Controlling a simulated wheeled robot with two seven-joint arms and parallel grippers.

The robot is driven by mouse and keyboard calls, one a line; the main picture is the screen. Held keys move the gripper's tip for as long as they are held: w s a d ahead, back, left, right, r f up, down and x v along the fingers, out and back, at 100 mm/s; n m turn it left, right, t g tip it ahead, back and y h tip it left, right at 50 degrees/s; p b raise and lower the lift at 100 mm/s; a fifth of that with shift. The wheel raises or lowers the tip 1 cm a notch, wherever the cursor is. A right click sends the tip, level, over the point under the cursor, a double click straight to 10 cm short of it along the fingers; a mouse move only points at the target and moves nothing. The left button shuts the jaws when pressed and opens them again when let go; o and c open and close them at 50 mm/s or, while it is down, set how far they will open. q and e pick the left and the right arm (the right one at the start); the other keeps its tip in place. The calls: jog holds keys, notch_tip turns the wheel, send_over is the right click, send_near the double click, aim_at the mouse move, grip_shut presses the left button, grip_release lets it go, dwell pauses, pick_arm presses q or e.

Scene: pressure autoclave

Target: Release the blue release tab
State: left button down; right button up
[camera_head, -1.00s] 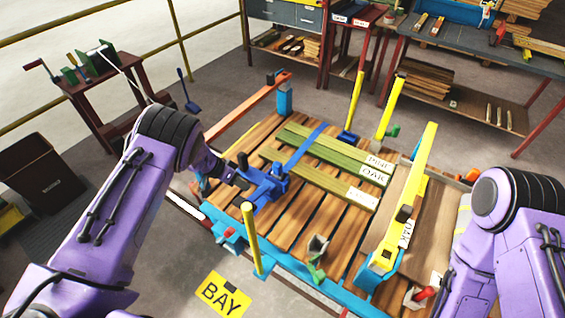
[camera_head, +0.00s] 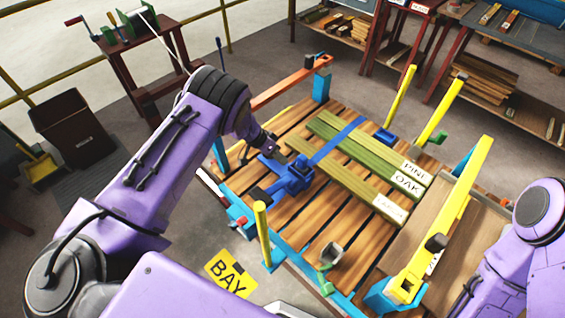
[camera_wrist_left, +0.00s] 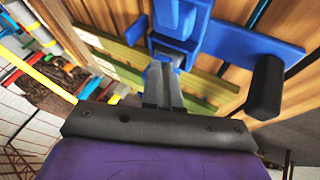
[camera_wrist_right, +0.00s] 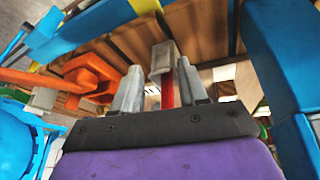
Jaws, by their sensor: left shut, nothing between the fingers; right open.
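A blue ratchet (camera_head: 290,178) sits on the left edge of the slatted wooden deck, with a blue strap (camera_head: 338,140) running from it across the green boards. The left wrist view shows its blue body (camera_wrist_left: 185,22) and a handle with a dark grip (camera_wrist_left: 265,88). I cannot tell for certain which blue part is the release tab. My left gripper (camera_head: 275,150) is at the ratchet's far side. Its closed fingertips (camera_wrist_left: 164,72) are at a small blue block, touching or very close, and hold nothing. My right gripper (camera_wrist_right: 160,88) is open, its fingers spread in the right wrist view.
Green labelled boards (camera_head: 365,165) lie under the strap. Yellow posts (camera_head: 262,232) and a yellow beam (camera_head: 450,220) rise around the deck. A grey block on a red stem (camera_wrist_right: 162,62) shows beyond my right fingers. Shelves stand behind.

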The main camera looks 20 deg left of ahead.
aim_at(308, 184)
pick_arm(q)
jog(key=b+x, duration=0.2)
jog(key=x, duration=0.1)
jog(key=b+x, duration=0.1)
jog(key=x, duration=0.3)
jog(key=shift+w+a+f+b, duration=0.2)
jog(key=shift+a+f+b, duration=0.1)
jog(key=shift+f+b, duration=0.1)
pick_arm(e)
jog(key=f, duration=0.5)
jog(key=shift+w+f, duration=0.15)
jog(key=shift+w, duration=0.2)
pick_arm(q)
jog(key=d, duration=0.1)
jog(key=d+p, duration=0.1)
jog(key=s+d+r+p, duration=0.1)
jog(key=shift+s+d+r, duration=0.1)
jog(key=shift+s+d, duration=0.05)
jog(key=shift+d, duration=0.05)
pick_arm(e)
jog(key=r, duration=0.2)
jog(key=shift+s+r, duration=0.2)
jog(key=shift+r, duration=0.1)
pick_arm(q)
jog(key=shift+s+d+f+p, duration=0.1)
jog(key=shift+d+f+p, duration=0.1)
jog(key=shift+d+p, duration=0.15)
